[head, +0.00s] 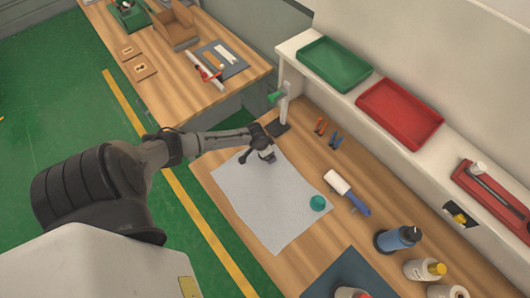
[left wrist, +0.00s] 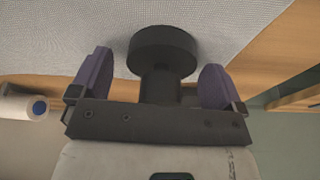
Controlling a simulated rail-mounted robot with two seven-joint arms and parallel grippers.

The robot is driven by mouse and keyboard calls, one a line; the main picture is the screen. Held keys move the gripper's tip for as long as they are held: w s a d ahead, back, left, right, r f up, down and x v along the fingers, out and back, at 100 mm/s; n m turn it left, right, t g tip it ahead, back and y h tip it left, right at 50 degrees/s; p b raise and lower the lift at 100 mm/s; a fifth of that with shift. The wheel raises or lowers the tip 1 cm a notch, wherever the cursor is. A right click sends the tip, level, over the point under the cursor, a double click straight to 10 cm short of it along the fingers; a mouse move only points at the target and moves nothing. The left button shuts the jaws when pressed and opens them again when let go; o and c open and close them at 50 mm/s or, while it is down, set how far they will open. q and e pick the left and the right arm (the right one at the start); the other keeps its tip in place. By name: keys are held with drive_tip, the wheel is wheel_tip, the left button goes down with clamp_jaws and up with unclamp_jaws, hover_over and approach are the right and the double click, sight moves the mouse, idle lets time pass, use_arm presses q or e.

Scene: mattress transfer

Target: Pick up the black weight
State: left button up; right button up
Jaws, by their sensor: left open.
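The black weight (left wrist: 163,52) has a wide round head and a narrower neck, and shows in the left wrist view against the light grey sheet. My left gripper (left wrist: 154,82) is open, with one purple finger on each side of the weight and visible gaps between. In the head view my left gripper (head: 262,153) is low over the far end of the light grey sheet (head: 262,200). There the weight cannot be told apart from the dark gripper. My right gripper is not in view.
A teal round item (head: 317,203) lies on the sheet. A stand with a green top (head: 280,105) is just beyond the gripper. A shelf holds a red tray (head: 400,112).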

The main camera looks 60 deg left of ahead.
use_arm(q)
drive_tip(key=shift+c, duration=0.3)
drive_tip(key=c, duration=1.2)
